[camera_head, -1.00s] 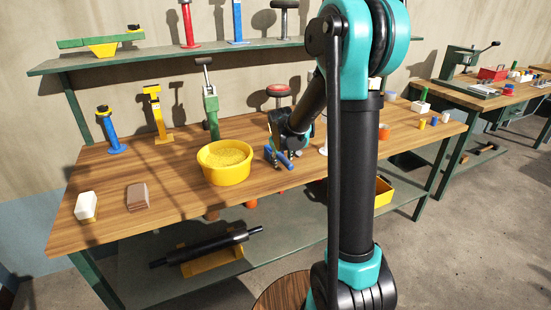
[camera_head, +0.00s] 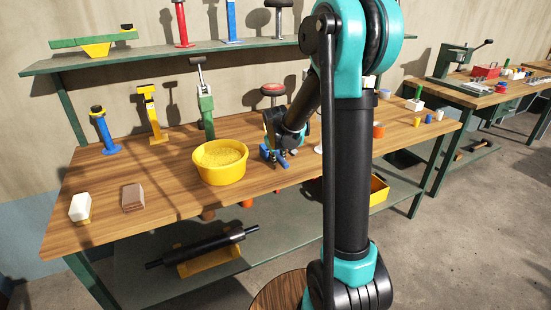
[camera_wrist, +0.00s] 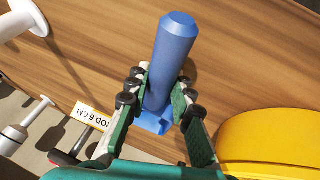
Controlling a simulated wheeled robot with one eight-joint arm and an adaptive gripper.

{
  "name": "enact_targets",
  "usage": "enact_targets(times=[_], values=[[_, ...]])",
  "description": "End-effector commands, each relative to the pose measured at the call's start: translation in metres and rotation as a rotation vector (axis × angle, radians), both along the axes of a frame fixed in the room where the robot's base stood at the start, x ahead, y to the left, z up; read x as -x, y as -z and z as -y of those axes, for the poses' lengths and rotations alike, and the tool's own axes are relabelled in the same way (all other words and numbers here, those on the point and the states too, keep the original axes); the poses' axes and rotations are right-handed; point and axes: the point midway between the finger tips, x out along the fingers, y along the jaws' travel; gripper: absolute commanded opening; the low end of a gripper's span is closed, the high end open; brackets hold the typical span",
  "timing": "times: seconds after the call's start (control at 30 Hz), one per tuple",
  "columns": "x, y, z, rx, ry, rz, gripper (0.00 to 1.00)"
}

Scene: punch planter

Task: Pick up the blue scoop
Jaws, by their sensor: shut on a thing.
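The blue scoop (camera_wrist: 172,55) has a thick cylindrical handle and stands out between the fingers in the wrist view, its wider blue part low between them. In the head view the blue scoop (camera_head: 283,162) shows small at my gripper, just right of the yellow tub. My gripper (camera_wrist: 160,90) has its green fingers with dark rollers on both sides of the scoop, shut on it. In the head view my gripper (camera_head: 272,154) is low over the wooden table, partly dark and hard to make out. I cannot tell whether the scoop touches the table.
A yellow tub (camera_head: 222,176) of yellow grains stands close left of my gripper; its edge also shows in the wrist view (camera_wrist: 275,140). A green upright tool (camera_head: 206,112) and a red-topped stand (camera_head: 273,91) are behind.

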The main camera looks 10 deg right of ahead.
Motion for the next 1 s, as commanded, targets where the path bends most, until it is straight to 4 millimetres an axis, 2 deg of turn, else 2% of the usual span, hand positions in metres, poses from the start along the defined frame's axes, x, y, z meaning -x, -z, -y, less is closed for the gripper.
enact_targets(times=[0.17, 0.27, 0.37, 0.7, 0.9, 1.0], values=[[0.000, -0.011, 0.000, 0.000, 0.000, 0.000, 0.00], [0.000, -0.025, 0.000, 0.000, 0.000, 0.000, 0.00], [0.000, -0.046, 0.000, 0.000, 0.000, 0.000, 0.00], [0.000, -0.137, 0.000, 0.000, 0.000, 0.000, 0.00], [0.000, -0.175, 0.000, 0.000, 0.000, 0.000, 0.00], [0.000, -0.187, 0.000, 0.000, 0.000, 0.000, 0.00]])
